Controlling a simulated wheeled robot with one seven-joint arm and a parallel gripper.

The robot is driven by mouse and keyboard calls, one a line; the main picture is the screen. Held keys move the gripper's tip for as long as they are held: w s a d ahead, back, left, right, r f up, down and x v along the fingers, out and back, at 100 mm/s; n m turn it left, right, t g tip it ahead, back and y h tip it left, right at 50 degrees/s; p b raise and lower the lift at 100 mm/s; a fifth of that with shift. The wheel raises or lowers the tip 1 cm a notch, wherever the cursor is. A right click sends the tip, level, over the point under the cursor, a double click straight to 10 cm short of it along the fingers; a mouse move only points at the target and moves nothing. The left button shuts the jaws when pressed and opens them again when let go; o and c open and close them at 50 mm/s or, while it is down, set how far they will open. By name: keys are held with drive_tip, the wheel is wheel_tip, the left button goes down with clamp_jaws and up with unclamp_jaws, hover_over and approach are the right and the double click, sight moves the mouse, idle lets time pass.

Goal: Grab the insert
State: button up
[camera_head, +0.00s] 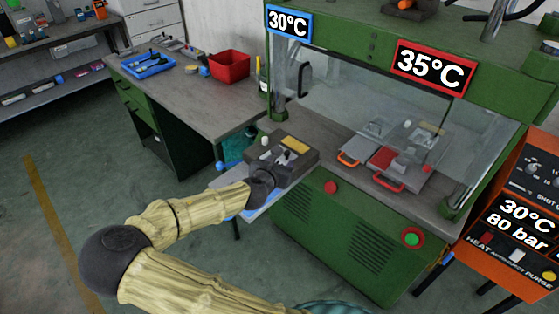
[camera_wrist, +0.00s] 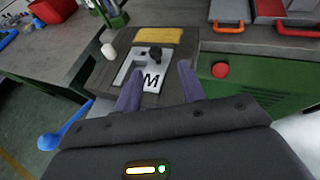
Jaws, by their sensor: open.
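A grey fixture block (camera_head: 307,160) stands at the left of the green machine, and it shows ahead of my gripper in the wrist view (camera_wrist: 190,55). On it are a yellow strip (camera_wrist: 160,35), a small dark upright piece (camera_wrist: 155,56) and a pale metal plate marked "M" (camera_wrist: 152,81). I cannot tell for sure which of these is the insert. My gripper (camera_wrist: 158,82) is open, its two purple fingers apart on either side of the "M" in the picture. Nothing is seen held between them. In the head view my gripper (camera_head: 262,187) is at the block's near edge and hides part of it.
A white knob (camera_wrist: 108,51) is at the block's left. A blue round-ended handle (camera_wrist: 48,141) sticks out below left. The machine holds trays with orange and red handles (camera_head: 388,184) behind a clear guard. A red bin (camera_head: 230,66) and blue tray (camera_head: 150,64) sit on the bench.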

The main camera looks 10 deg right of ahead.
sight(287, 153)
drive_tip(key=x, duration=0.3)
drive_tip(key=shift+w, duration=0.1)
drive_tip(key=x, duration=0.5)
drive_tip(key=shift+w+a+r+p, duration=0.15)
drive_tip(key=shift+w+r+p, duration=0.15)
drive_tip(key=shift+w, duration=0.1)
drive_tip(key=shift+s+r, duration=0.1)
drive_tip(key=shift+s, duration=0.1)
clamp_jaws()
